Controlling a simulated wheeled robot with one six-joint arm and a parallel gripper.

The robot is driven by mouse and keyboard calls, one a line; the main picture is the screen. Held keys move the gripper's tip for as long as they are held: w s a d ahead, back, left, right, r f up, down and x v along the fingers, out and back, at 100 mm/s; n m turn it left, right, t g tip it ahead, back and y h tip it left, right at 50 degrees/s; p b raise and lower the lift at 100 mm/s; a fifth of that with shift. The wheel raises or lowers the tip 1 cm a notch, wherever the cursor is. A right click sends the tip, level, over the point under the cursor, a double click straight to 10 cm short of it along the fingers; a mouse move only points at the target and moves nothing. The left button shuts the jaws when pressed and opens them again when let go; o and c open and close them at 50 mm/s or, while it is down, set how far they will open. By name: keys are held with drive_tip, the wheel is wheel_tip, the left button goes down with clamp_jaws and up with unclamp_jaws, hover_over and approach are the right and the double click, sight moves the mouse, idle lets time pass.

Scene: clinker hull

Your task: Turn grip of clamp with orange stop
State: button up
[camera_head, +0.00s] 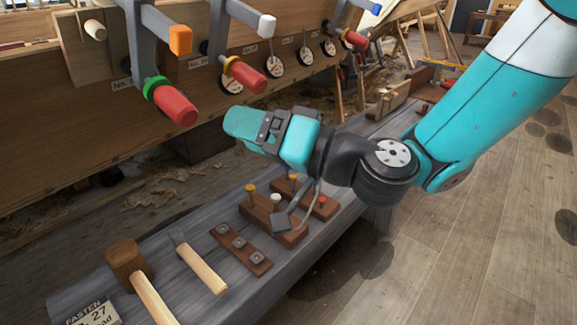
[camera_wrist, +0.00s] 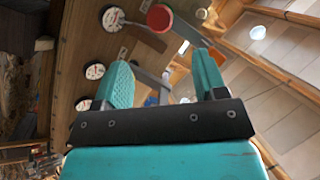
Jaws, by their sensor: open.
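The clamp with the orange stop (camera_head: 180,40) hangs on the hull planking at the upper left of the head view. Its red grip (camera_head: 172,103) has a green collar and sticks out below the stop. My gripper (camera_head: 236,122) is to the right of this grip and slightly lower in the picture, apart from it. In the wrist view my gripper (camera_wrist: 161,75) has its two teal fingers spread, with nothing held between them.
A clamp with a white stop (camera_head: 266,25) and red grip (camera_head: 245,76) is close above my gripper. A blue-stop clamp (camera_head: 372,7) is farther right.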

drive_tip(key=b+v, duration=0.3)
drive_tip(key=v, duration=0.2)
drive_tip(key=shift+d+b, duration=0.2)
drive_tip(key=shift+b, duration=0.15)
idle(1.5)
